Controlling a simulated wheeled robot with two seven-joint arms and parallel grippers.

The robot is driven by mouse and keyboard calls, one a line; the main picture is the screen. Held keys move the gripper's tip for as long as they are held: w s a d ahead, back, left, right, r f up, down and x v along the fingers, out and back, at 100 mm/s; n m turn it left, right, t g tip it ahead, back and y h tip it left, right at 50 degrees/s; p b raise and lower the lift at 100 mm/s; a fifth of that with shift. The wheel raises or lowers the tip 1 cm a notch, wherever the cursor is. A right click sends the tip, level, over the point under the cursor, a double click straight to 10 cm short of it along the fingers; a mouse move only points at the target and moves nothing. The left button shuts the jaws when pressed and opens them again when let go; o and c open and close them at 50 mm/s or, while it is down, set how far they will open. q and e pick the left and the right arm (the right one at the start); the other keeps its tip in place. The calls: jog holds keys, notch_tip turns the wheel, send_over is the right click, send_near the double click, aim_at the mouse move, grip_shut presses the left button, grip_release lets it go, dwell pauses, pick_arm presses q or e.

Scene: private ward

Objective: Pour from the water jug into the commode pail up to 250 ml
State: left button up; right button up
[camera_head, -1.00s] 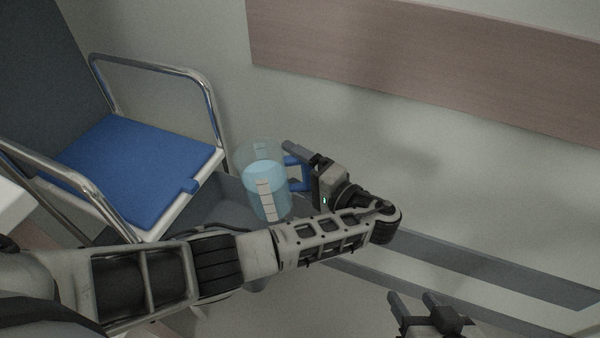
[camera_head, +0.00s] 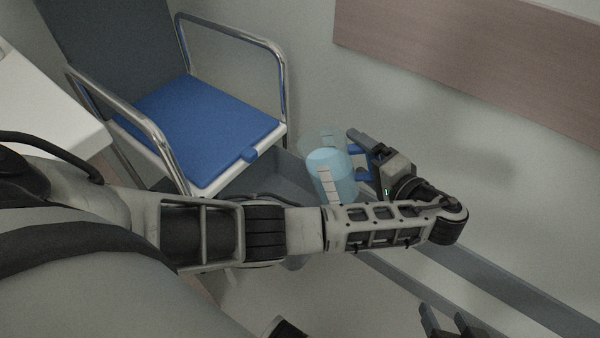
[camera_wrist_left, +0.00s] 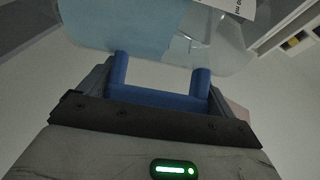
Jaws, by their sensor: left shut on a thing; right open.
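The water jug (camera_head: 334,178) is clear, with a pale scale strip and light-blue water inside. It is held up in front of the wall, right of the commode chair. My left gripper (camera_head: 362,158) is shut on its blue handle (camera_wrist_left: 160,99), which also shows between the fingers in the left wrist view. I cannot tell how far the jug is tilted. My right gripper (camera_head: 452,322) is open and empty at the bottom edge.
The commode chair has a blue seat (camera_head: 205,125) and chrome armrests (camera_head: 283,75). A white surface (camera_head: 40,105) stands at the left. A brown wall panel (camera_head: 480,60) and a grey skirting (camera_head: 510,290) run along the wall at the right.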

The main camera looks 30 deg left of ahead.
pick_arm(q)
jog(key=shift+r, duration=0.1)
jog(key=shift+d, duration=0.2)
jog(key=shift+h, duration=0.3)
jog(key=shift+r+n+p, duration=0.2)
jog(key=shift+n+p, duration=0.1)
jog(key=shift+p, duration=0.25)
jog(key=shift+w+d+r+h+p, duration=0.1)
jog(key=shift+r+h+p, duration=0.1)
jog(key=shift+h+p, duration=0.15)
jog(key=shift+n, duration=0.3)
jog(key=shift+r+p, duration=0.1)
jog(key=shift+p, duration=0.3)
